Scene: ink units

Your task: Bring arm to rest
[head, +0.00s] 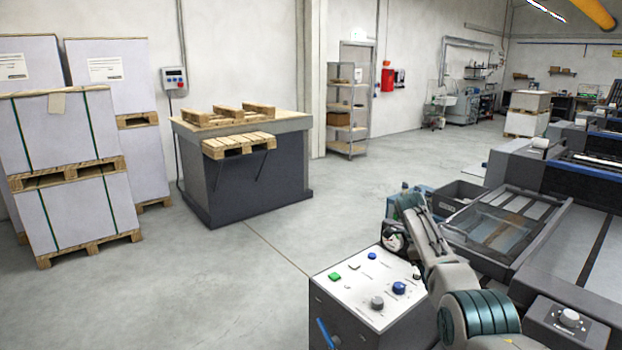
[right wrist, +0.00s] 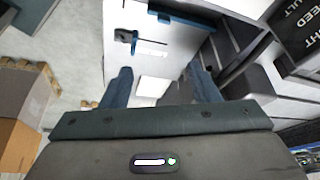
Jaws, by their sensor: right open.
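My right arm (head: 445,265) comes in from the lower right in the head view and reaches up past the control box (head: 340,312). Its gripper end lies beyond the box, partly hidden by the arm, so the fingertips are not clear there. In the right wrist view my right gripper (right wrist: 160,82) is open, its two blue-grey fingers wide apart with nothing held between them. A white panel (right wrist: 158,50) with a dark blue handle (right wrist: 128,38) shows past the fingers. My left gripper is in neither view.
The control box top carries a green button (head: 335,276) and several knobs. A grey machine with a clear-covered tray (head: 492,225) stands close on the right. Pallet stacks (head: 75,215) and a dark pallet station (head: 245,185) stand at the left. The floor (head: 215,285) between is clear.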

